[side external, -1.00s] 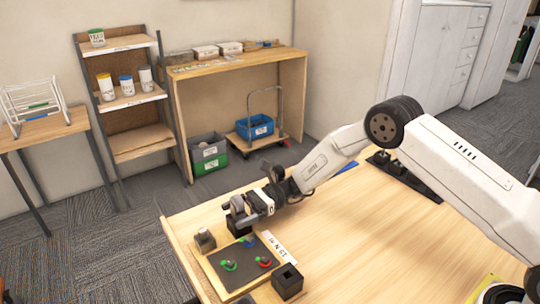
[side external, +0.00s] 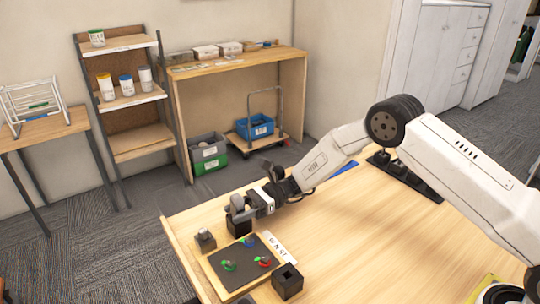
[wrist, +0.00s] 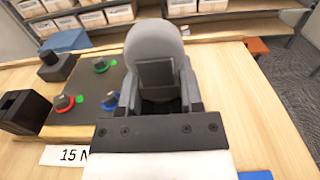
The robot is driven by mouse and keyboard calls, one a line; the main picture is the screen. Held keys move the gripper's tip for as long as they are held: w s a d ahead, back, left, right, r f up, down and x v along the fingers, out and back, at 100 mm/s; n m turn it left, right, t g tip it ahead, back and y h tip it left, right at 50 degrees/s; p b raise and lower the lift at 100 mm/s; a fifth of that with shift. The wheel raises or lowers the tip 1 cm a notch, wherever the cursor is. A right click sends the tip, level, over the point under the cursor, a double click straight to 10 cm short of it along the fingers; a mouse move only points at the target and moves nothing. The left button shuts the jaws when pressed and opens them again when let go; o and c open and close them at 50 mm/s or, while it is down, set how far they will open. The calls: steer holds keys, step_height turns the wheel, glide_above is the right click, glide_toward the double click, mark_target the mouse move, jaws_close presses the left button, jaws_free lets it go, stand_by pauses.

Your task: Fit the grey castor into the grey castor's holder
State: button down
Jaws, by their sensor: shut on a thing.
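My gripper (side external: 246,207) is shut on the grey castor (side external: 237,203). In the wrist view the castor's rounded grey wheel (wrist: 154,42) stands up between my gripper's fingers (wrist: 158,100). In the side view a black block (side external: 239,227) is directly below the castor. The castor's lower end is hidden, so I cannot tell whether it is inside that block or just above it. Another black block with a square opening (side external: 287,281) stands at the board's near right corner; it also shows at the left of the wrist view (wrist: 24,112). No visible label marks either as the castor's holder.
A dark board (side external: 243,264) carries small red, green and blue-marked parts. A white printed label (side external: 280,248) lies beside the board. The table to the right (side external: 350,235) is mostly clear.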

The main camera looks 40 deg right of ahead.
steer(key=shift+r, duration=0.6)
steer(key=s+d+r, duration=0.2)
steer(key=s+r, duration=0.3)
steer(key=s, duration=0.1)
steer(key=s+d+r, duration=0.2)
steer(key=s+r, duration=0.4)
steer(key=s, duration=0.1)
steer(key=shift+s+d+r, duration=0.15)
steer(key=shift+d+r, duration=0.05)
steer(key=shift+d, duration=0.1)
steer(key=w+d+f+m+t+h, duration=0.2)
steer(key=w+d+m+t, duration=0.2)
steer(key=w+d, duration=0.5)
steer(key=w+d+f+m+t+h, duration=0.2)
steer(key=w+d+m+t, duration=0.3)
steer(key=w+d+t, duration=0.3)
steer(key=shift+w+d+f+t+h, duration=0.4)
steer(key=shift+w+d+h, duration=0.3)
steer(key=shift+w, duration=0.5)
steer(key=shift+f, duration=0.1)
steer(key=shift+f, duration=2.75)
steer(key=shift+f, duration=1.05)
